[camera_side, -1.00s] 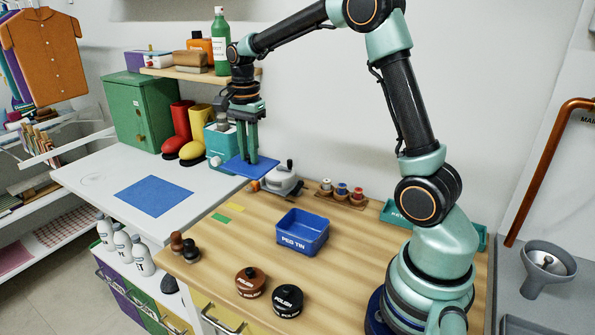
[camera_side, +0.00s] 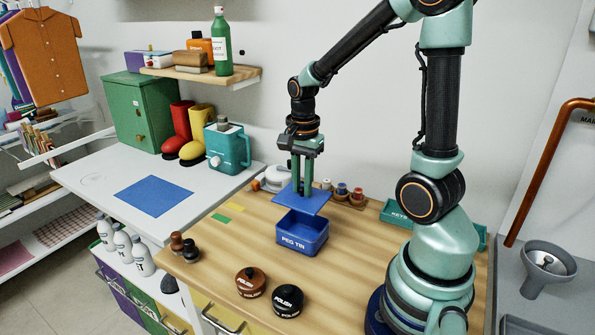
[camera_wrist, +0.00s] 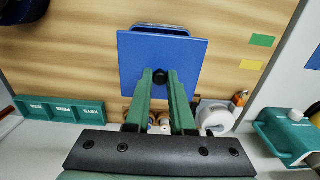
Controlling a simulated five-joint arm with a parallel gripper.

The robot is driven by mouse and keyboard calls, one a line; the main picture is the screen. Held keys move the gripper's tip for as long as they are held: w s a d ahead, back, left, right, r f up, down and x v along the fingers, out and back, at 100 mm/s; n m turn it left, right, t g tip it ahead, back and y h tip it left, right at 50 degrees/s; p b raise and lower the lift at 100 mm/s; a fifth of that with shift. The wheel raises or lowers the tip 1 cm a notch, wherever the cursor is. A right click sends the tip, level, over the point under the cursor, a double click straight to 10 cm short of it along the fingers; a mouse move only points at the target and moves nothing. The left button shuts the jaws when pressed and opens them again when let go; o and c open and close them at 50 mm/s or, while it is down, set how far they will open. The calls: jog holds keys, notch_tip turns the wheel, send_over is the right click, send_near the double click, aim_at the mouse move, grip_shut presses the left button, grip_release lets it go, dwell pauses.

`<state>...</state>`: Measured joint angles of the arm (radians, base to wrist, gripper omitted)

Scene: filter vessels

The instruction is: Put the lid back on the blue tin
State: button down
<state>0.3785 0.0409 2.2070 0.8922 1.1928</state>
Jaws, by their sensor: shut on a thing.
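The blue tin (camera_side: 302,239), marked PEG TIN, stands open on the wooden bench. My gripper (camera_side: 302,190) is shut on the knob of the flat blue lid (camera_side: 312,203) and holds it level, above and a little behind the tin. In the wrist view the lid (camera_wrist: 148,88) hangs below the two green fingers, with its dark knob between the fingertips (camera_wrist: 160,78). The lid hides most of the tin there; only the tin's far rim (camera_wrist: 160,30) shows beyond the lid's edge.
Spools (camera_side: 342,189) and a white device (camera_side: 273,179) stand behind the tin. Two polish tins (camera_side: 287,300) stand in front. A teal KEYS tray (camera_side: 398,212) lies to the right.

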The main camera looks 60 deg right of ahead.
aim_at(303, 197)
jog(key=shift+s+f, duration=0.1)
jog(key=shift+f, duration=3.2)
jog(key=shift+f, duration=0.15)
jog(key=shift+c, duration=1)
grip_release()
jog(key=shift+r, duration=3.5)
